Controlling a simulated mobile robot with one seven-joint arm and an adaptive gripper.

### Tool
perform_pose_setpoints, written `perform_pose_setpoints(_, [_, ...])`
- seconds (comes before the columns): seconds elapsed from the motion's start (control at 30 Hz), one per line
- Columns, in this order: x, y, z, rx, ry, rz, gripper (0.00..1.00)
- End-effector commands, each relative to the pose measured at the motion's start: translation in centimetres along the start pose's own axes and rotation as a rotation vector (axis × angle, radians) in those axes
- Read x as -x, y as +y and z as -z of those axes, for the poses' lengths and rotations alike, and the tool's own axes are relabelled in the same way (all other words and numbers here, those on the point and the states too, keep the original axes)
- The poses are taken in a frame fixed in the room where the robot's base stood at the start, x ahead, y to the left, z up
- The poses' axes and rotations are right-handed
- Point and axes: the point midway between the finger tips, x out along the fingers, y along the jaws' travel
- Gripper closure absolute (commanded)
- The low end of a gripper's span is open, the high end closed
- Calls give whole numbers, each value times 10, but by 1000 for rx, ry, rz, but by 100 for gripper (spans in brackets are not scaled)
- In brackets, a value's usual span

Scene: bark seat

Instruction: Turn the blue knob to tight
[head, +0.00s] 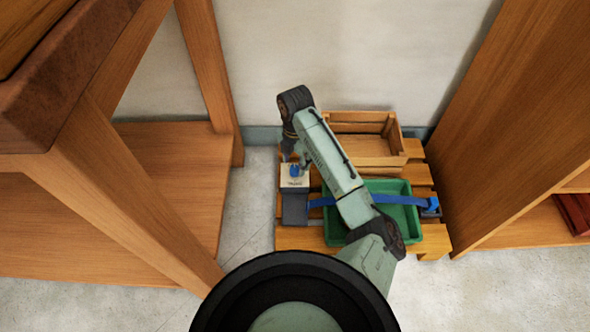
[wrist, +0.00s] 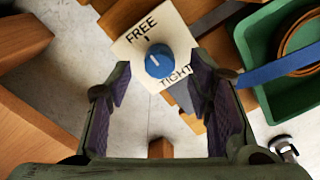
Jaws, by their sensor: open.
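The blue knob (wrist: 160,61) sits on a white plate (wrist: 128,48) marked FREE and TIGHT in the wrist view. A white line on the knob points toward the FREE side. In the head view the blue knob (head: 294,171) shows small on the white plate, on a grey box (head: 294,208) at the left of the slatted wooden platform. My gripper (wrist: 164,88) is open and empty, its purple-padded fingers on either side of the knob in the picture. No contact with the knob shows. In the head view the gripper (head: 291,158) is just behind the knob, mostly hidden.
A green tray (head: 408,220) stands on the platform (head: 297,239), with a blue strap (head: 393,200) across it. A wooden crate (head: 362,148) is behind it. Tall wooden furniture (head: 160,219) stands left, and a wooden cabinet (head: 525,115) stands right.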

Motion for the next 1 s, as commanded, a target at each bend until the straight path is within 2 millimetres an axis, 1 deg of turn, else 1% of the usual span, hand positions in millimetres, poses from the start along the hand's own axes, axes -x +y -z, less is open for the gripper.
perform_pose_setpoints(0.03, [-11,0,0,0,1,0,53])
perform_pose_setpoints(0.2, [-30,0,0,1,1,0,53])
perform_pose_setpoints(0.33, [-35,0,0,2,0,0,53])
perform_pose_setpoints(0.6, [-35,0,0,1,0,0,54])
perform_pose_setpoints(1.0, [-35,0,0,1,0,0,80])
